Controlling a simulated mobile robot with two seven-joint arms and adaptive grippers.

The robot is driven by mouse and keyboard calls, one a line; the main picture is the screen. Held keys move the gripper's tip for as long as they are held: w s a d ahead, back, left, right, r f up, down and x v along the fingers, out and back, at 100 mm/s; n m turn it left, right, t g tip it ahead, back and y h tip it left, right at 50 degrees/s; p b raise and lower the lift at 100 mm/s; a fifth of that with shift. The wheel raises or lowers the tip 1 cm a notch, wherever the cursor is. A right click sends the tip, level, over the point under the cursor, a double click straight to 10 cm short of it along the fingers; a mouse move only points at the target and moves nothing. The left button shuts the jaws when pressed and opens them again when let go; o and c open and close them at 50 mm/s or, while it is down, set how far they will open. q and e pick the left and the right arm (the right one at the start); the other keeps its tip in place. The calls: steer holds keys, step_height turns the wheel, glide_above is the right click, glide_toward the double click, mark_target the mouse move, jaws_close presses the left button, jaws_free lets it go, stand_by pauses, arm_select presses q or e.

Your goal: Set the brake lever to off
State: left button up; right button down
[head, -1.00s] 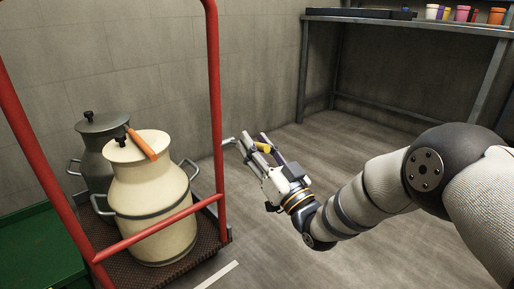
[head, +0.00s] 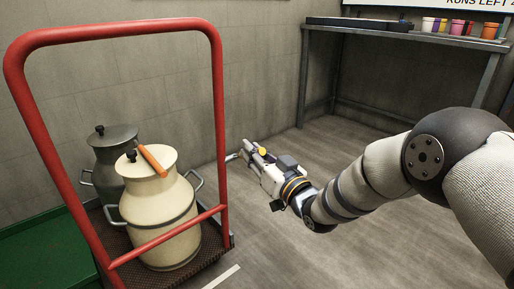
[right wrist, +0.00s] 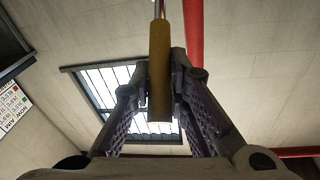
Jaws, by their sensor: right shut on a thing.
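The lever's pivot and any off mark are not visible. My left gripper is in neither view.
The cart's red frame (head: 218,120) stands left of my gripper. A metal bench (head: 400,30) is at the back right. The floor between is clear.

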steer(key=shift+w+a+r+g+h+p, duration=0.2)
steer(key=shift+w+r+g+h+p, duration=0.05)
steer(key=shift+r+g+p, duration=0.25)
steer(key=shift+w+a+r+g+h+p, duration=0.15)
steer(key=shift+w+r+g+h+p, duration=0.1)
steer(key=shift+r+g+p, duration=0.2)
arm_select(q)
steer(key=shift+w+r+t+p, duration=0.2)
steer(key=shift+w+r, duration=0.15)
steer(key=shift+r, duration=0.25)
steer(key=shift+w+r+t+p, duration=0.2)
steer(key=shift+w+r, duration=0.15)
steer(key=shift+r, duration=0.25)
arm_select(e)
steer(key=shift+w+a+r+n+g+h, duration=0.3)
steer(key=shift+w+g+h, duration=0.15)
steer(key=shift+g, duration=0.3)
steer(key=c, duration=1.5)
jaws_free()
steer(key=shift+c, duration=0.2)
